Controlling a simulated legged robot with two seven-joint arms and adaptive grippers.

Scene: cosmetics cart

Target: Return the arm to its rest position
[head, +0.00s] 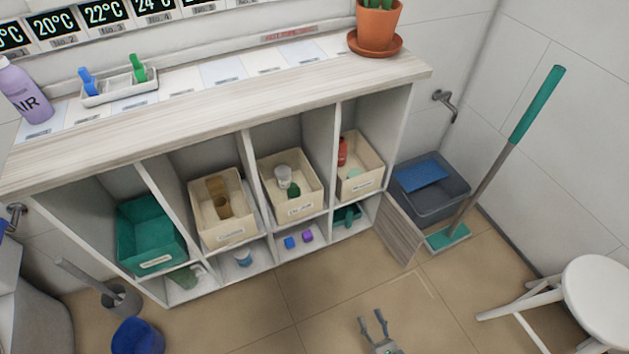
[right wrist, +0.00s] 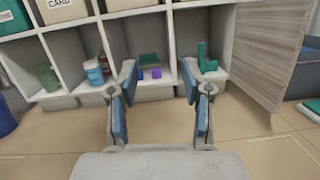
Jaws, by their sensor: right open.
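My right gripper (head: 374,325) shows at the bottom of the head view, over the bare tiled floor and in front of the shelf unit. Its two fingers are spread apart with nothing between them. In the right wrist view the open right gripper (right wrist: 160,95) faces the low compartments of the shelf unit (right wrist: 216,45), apart from everything in them. My left gripper does not show in either view.
The shelf unit (head: 215,100) holds several bins. Its small low door (head: 398,229) stands open at the right. A teal-handled broom (head: 490,160) leans by a grey tub (head: 430,205). A white stool (head: 598,300) stands right; a blue bin (head: 137,337) stands left. The middle floor is clear.

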